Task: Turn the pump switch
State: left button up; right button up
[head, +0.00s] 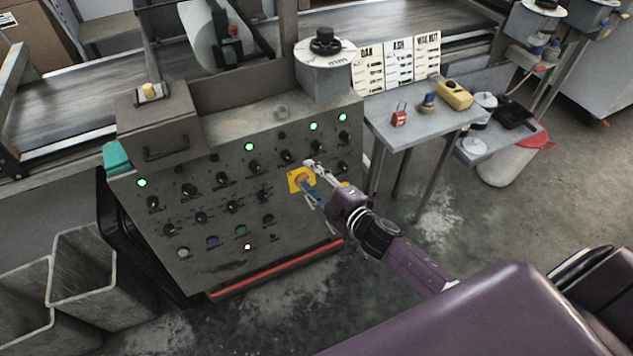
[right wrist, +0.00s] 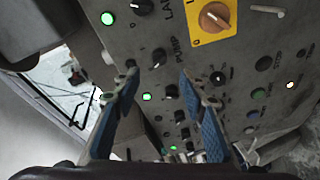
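The pump switch (right wrist: 159,57) is a small black rotary knob beside the printed word PUMP in the right wrist view. In the head view it appears as a black knob (head: 287,156) on the sloped grey control panel (head: 190,255). My right gripper (head: 311,178) is open in front of the panel, near the yellow-backed rotary switch (head: 300,180). In the right wrist view its blue-padded fingers (right wrist: 158,78) are spread apart, with the pump knob between and beyond the tips. No contact is evident. My left gripper is not in view.
Several similar black knobs and green lamps crowd the panel. The LAMP knob (right wrist: 142,6) sits close to the pump knob. A red bar (head: 278,268) runs along the panel's bottom. A small table (head: 405,133) stands to the right. Open floor lies in front.

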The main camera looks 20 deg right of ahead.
jog(key=shift+v, duration=1.4)
jog(key=s+d+f+m+g+h, duration=0.1)
jog(key=s+f+m+g, duration=0.3)
jog(key=f, duration=0.6)
jog(key=s+d+f+m+h, duration=0.1)
jog(key=s+d+f, duration=0.1)
jog(key=s+f, duration=0.55)
jog(key=s+d+f+m+g+h, duration=0.1)
jog(key=s+f+m+g+h, duration=0.2)
jog(key=f, duration=0.8)
jog(key=s+a+f+m+g, duration=0.1)
jog(key=s+f, duration=0.4)
jog(key=s, duration=0.6)
jog(key=s+a+f+m+g, duration=0.1)
jog(key=s+f+m+g, duration=0.2)
jog(key=s+f, duration=0.3)
jog(key=s+a+f+m+g+y, duration=0.1)
jog(key=s+f+g, duration=0.2)
jog(key=s, duration=1.4)
notch_tip(320, 180, down, 4)
jog(key=shift+a+r+m+g, duration=0.25)
jog(key=shift+a+m+g, duration=0.1)
jog(key=shift+m+g, duration=0.05)
jog(key=shift+d, duration=0.1)
